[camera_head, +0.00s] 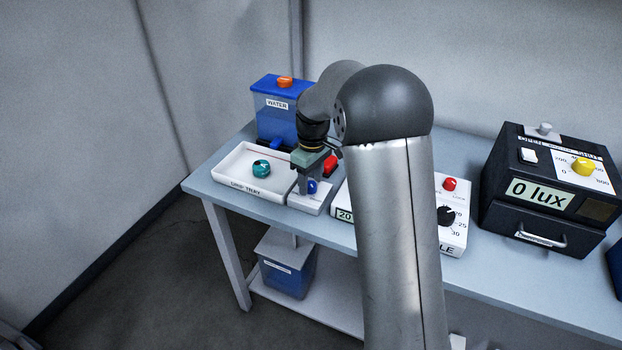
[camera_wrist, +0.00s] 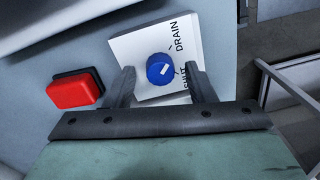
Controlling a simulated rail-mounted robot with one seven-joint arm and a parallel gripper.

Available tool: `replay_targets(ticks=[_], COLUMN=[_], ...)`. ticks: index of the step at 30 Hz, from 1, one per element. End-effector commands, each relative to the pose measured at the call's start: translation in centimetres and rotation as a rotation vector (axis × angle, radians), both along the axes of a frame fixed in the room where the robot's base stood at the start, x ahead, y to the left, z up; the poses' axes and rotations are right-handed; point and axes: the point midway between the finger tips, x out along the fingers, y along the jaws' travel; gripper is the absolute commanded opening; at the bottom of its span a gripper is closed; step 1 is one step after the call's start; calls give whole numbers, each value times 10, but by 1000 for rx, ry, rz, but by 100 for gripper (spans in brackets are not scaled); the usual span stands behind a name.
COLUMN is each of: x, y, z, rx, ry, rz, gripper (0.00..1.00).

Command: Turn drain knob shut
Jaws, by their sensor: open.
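The drain knob (camera_wrist: 160,69) is a round blue dial with a white pointer mark. It sits on a white plate (camera_wrist: 124,50) printed DRAIN and SHUT. The pointer lies between the printed words, and I cannot tell exactly which mark it meets. In the wrist view my gripper (camera_wrist: 161,82) is open, with one dark finger on each side of the knob. I cannot tell whether the fingers touch it. In the head view the blue knob (camera_head: 312,186) shows just below my gripper (camera_head: 306,184), at the front of its white block.
A red block (camera_wrist: 75,89) lies left of the plate. A white scale-like panel (camera_head: 455,235) and black lux box (camera_head: 547,222) stand right. The table's front edge is close.

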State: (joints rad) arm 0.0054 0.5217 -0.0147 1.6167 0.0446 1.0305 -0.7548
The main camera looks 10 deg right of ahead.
Motion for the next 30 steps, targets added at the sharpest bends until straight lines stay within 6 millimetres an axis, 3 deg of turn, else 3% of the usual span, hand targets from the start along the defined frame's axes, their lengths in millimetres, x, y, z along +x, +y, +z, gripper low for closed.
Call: replay_targets(ticks=[8, 13, 23, 30], x=[0, 0, 0, 0], y=[0, 0, 0, 0], z=[-2, -2, -1, -1], rx=[-1, 0, 0, -1], ry=[1, 0, 0, 1], rz=[0, 0, -26, -145], gripper=[50, 5, 5, 5])
